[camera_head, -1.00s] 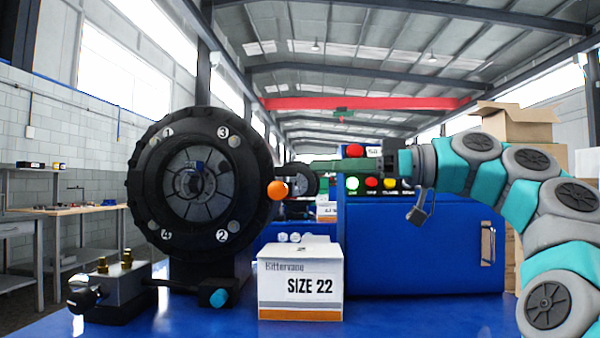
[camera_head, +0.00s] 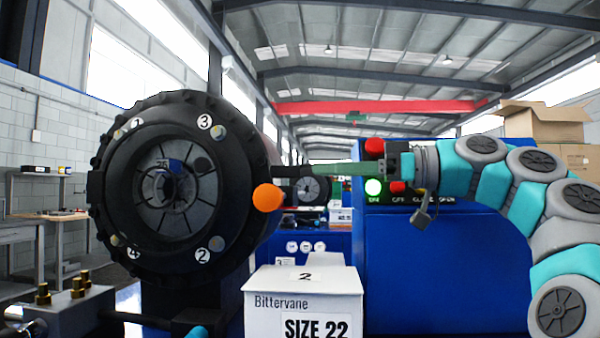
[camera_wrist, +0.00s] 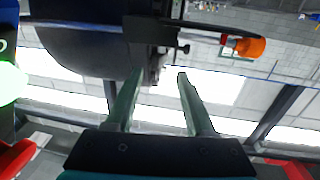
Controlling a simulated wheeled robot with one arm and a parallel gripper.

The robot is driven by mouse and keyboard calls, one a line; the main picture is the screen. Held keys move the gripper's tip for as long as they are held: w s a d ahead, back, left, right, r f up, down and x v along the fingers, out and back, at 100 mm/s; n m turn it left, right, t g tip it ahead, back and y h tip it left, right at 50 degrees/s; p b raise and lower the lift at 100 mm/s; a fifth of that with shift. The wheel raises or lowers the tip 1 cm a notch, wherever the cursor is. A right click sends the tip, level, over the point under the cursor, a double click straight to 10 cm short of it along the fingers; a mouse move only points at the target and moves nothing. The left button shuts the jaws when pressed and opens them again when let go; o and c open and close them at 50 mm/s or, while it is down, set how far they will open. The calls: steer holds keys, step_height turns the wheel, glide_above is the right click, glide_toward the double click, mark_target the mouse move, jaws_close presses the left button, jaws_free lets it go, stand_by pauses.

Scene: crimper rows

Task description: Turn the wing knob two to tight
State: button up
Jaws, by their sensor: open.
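A round black crimper head (camera_head: 125,200) with a ribbed rim fills the left of the head view. Small pale knobs stand around its face beside number labels. The knob by label 2 (camera_head: 216,243) is at the lower right; its wing shape and angle are too small to tell. My gripper (camera_head: 318,170) reaches in from the right, its green fingers pointing left, right of the head and apart from knob two. In the wrist view my gripper (camera_wrist: 160,74) is open, with nothing between the fingers. Knob two cannot be made out there.
An orange ball handle (camera_head: 268,197) sticks out right of the head, near my fingertips. A white SIZE 22 box (camera_head: 300,290) stands below. A blue cabinet (camera_head: 440,270) with buttons is under my arm. A fitting block (camera_head: 65,315) is at lower left.

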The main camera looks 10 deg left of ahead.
mark_target(296, 170)
steer(key=a, duration=0.5)
steer(key=shift+w+a, duration=0.25)
steer(key=shift+a, duration=0.15)
jaws_close()
